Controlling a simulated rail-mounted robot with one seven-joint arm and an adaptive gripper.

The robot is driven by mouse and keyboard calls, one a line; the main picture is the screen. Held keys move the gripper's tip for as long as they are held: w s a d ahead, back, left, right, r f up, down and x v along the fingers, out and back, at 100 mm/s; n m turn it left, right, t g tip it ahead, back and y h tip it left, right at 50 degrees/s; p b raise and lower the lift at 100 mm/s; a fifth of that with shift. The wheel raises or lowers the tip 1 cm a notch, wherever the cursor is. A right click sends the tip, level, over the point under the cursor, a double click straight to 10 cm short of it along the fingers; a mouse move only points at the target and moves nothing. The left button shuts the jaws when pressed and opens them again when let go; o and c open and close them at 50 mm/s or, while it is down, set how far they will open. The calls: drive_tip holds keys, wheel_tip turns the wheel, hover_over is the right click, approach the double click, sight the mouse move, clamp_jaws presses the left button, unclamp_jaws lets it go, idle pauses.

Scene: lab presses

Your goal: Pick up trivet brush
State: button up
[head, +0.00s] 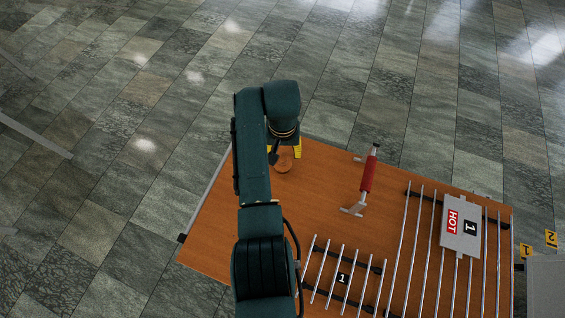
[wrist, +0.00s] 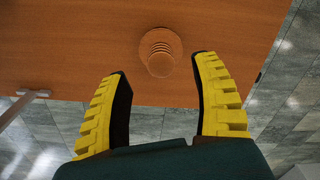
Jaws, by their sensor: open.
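A round, brown, stepped knob-like object, which may be the trivet brush (wrist: 160,50), stands on the wooden table top near its far edge. Its colour is close to that of the table. In the head view it shows as a small brown disc (head: 285,162), partly hidden by my arm. My gripper (wrist: 162,66) has its two yellow fingers spread wide and nothing between them. In the wrist view the object lies just beyond the gap between the fingertips, roughly centred. I cannot tell the remaining distance.
A red-handled tool with grey cross ends (head: 368,175) is to the right on the table (head: 325,165). Metal-rod racks (head: 345,270) fill the front and right, with a "HOT" plate (head: 461,228) on one. The table's far edge is close behind the object.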

sight(282, 156)
wheel_tip(282, 156, down, 5)
drive_tip(key=shift+w+f+b, duration=0.1)
drive_tip(key=shift+b, duration=0.6)
drive_tip(key=shift+c, duration=0.3)
clamp_jaws()
